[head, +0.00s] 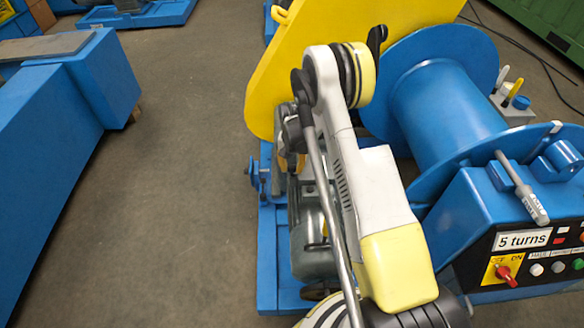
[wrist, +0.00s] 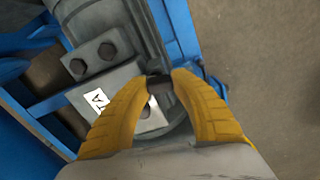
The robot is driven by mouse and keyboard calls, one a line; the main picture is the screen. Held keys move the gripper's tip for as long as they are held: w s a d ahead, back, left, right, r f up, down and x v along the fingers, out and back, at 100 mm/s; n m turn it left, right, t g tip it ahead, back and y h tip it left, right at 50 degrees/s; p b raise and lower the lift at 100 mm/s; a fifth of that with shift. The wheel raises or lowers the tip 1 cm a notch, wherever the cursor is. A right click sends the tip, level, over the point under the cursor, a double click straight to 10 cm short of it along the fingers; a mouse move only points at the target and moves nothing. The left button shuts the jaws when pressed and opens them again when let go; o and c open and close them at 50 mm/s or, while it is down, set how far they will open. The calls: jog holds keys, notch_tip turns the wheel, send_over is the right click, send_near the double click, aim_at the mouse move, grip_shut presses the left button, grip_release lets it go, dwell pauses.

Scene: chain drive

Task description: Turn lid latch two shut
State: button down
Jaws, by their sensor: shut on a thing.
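My gripper (wrist: 160,80) shows in the wrist view with its two yellow fingers curving in from both sides. Its fingertips are shut on a small dark latch (wrist: 159,88). I cannot read a number on this latch. It sits by a grey metal plate (wrist: 75,98) with a partly visible white label and beside a dark grey rounded housing (wrist: 95,22). In the head view my arm hides most of this spot, and the latch cannot be made out there. A large yellow cover (head: 268,90) stands upright behind my arm.
A blue drum (head: 445,105) and a control box (head: 475,225) labelled "5 turns" stand to the right. A handled tool (head: 522,190) lies on top of the box. Blue machine frames (head: 55,130) stand at left. The floor between (head: 180,170) is clear.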

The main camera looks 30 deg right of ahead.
aim_at(292, 167)
jog(key=shift+s+n, duration=0.1)
jog(key=shift+n, duration=0.5)
jog(key=c, duration=1.1)
grip_release()
jog(key=shift+o, duration=0.2)
jog(key=shift+r, duration=0.1)
notch_tip(292, 167, up, 12)
